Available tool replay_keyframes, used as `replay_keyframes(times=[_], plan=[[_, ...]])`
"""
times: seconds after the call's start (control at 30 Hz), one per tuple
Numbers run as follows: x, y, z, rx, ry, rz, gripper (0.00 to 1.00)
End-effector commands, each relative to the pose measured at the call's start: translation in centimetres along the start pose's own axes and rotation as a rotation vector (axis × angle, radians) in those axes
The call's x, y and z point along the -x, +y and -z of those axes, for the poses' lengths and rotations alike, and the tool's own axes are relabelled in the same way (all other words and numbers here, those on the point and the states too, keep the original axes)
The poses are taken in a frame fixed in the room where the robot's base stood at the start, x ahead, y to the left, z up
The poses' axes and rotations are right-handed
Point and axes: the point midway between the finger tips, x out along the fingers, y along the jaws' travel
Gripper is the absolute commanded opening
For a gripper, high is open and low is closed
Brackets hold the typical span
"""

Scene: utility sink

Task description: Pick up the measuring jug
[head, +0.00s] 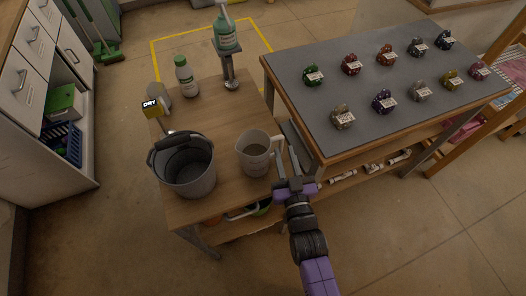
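The measuring jug (254,157) is a pale, translucent upright jug on the right front part of the small wooden table (222,112). Its handle (279,143) points right, toward the gap beside the grey-topped table. My gripper (286,166) is just right of the jug and a little nearer to me, below the handle in the picture. Its fingers appear apart, with nothing seen between them. Whether a finger touches the jug or its handle cannot be told from this view.
A grey bucket (187,168) stands close left of the jug. The grey-topped table (390,85), with several small labelled items, borders the right side.

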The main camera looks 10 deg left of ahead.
Motion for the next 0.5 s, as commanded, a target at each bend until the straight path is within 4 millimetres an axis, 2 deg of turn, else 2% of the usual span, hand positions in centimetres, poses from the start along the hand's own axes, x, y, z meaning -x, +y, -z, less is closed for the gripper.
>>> replay_keyframes(times=[0.13, 0.23, 0.5], plan=[[-2.3, 0.0, 0.8, -0.001, 0.002, 0.001, 0.24], [-3.5, 0.0, 0.6, 0.000, 0.001, 0.001, 0.24], [-4.4, 0.0, 0.5, 0.000, 0.001, 0.000, 0.24]])
